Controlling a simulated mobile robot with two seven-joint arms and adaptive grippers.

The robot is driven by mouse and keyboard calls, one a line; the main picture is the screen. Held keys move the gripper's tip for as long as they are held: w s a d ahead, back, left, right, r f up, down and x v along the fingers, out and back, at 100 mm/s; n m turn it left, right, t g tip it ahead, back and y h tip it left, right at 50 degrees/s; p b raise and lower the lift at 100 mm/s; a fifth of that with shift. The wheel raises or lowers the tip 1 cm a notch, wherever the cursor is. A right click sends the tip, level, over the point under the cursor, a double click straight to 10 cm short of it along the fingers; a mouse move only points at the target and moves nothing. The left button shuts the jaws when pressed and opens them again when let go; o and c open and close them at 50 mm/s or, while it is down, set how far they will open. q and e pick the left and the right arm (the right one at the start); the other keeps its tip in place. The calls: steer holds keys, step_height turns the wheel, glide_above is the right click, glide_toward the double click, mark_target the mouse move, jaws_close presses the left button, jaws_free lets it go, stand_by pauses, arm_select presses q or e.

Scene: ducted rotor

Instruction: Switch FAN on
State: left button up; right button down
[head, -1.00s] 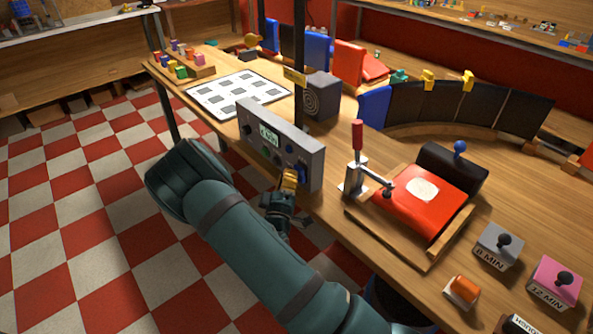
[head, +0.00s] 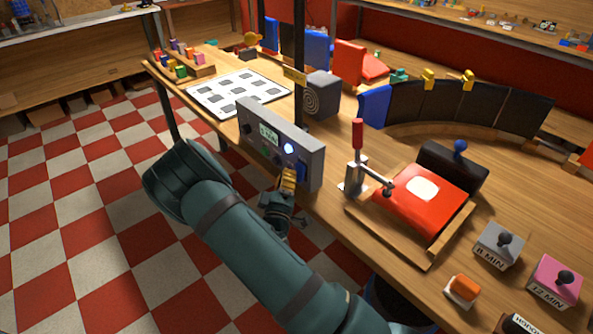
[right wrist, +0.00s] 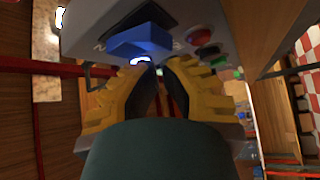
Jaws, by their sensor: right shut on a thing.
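A grey control panel (head: 262,125) with a small display, knobs and buttons stands at the table's front edge. A round blue-white lamp (head: 288,148) on its face is lit. Below and right of the lamp is a blue switch (head: 301,172), also in the right wrist view (right wrist: 145,43). I can read no FAN label. My right gripper (head: 289,178) is at the panel's lower right, its yellow fingers (right wrist: 160,68) closed at the blue switch. The exact contact is partly hidden by the fingers. My left gripper is not in view.
A dark post (head: 299,50) rises behind the panel. A grey box with a round grille (head: 311,101) stands behind it. A red-handled lever (head: 357,135) and a red pad in a wooden frame (head: 420,250) are close on the right. The checkered floor in front is open.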

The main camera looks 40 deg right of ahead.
steer(key=shift+a+f, duration=0.2)
steer(key=shift+a, duration=0.25)
steer(key=a, duration=0.1)
steer(key=a+f+b, duration=0.1)
steer(key=a, duration=0.1)
steer(key=a+f+b, duration=0.1)
steer(key=shift+s+a, duration=0.2)
steer(key=shift+a, duration=0.05)
stand_by(0.6)
